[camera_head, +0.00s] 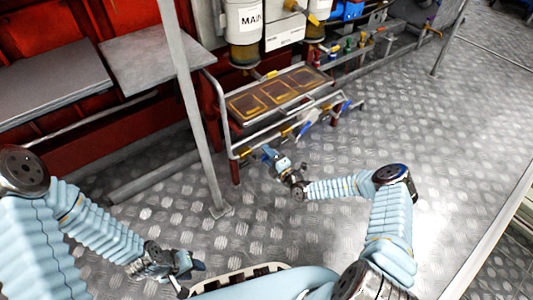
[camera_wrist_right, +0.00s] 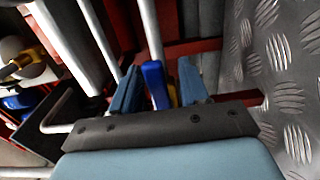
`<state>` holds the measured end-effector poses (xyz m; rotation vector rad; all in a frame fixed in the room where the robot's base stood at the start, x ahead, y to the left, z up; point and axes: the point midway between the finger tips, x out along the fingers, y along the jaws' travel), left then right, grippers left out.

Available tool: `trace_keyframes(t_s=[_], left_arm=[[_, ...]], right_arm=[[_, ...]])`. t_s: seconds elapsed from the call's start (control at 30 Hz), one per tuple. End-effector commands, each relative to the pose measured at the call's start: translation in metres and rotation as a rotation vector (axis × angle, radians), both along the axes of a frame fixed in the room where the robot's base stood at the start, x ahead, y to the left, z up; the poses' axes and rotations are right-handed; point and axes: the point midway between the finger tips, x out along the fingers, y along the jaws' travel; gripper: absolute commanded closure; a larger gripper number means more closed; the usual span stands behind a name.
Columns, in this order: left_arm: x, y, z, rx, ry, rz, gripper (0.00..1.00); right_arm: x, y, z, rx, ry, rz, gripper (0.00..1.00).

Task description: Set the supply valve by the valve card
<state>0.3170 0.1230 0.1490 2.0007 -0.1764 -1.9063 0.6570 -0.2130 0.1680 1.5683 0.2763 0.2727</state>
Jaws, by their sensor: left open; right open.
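In the right wrist view a blue lever handle (camera_wrist_right: 155,84) stands between the two fingers of my right gripper (camera_wrist_right: 159,88), with a bit of yellow beside it. The fingers are open, with gaps to the handle. In the head view my right gripper (camera_head: 271,155) is low at the near front of the pipe rack. Blue handles (camera_head: 304,129) (camera_head: 347,105) show on the rack's front pipes; which one is the supply valve, I cannot tell. My left gripper (camera_head: 184,264) is open and empty over the floor at lower left. I cannot make out a valve card.
A framed tray (camera_head: 280,93) tops the pipe rack. A grey post (camera_head: 190,110) rises left of the rack. A grey bench top (camera_head: 155,55) is further left. The metal floor (camera_head: 430,130) on the right is clear.

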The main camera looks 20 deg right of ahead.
Motion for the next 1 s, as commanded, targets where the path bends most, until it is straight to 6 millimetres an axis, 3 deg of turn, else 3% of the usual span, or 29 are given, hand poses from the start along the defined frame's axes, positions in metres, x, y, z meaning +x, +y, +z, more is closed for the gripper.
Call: trace_keyframes(t_s=[0.5,0.7,1.0], left_arm=[[-0.001,-0.001,0.025,-0.002,0.005,-0.003,0.57],[-0.001,-0.001,0.026,-0.002,0.006,-0.004,0.57],[-0.001,-0.001,0.026,-0.002,0.006,-0.003,0.57]], right_arm=[[-0.106,-0.04,0.001,0.001,0.004,-0.003,0.55],[-0.12,-0.044,0.0,0.001,0.003,-0.002,0.55],[-0.121,-0.044,0.0,0.0,0.002,-0.002,0.55]])
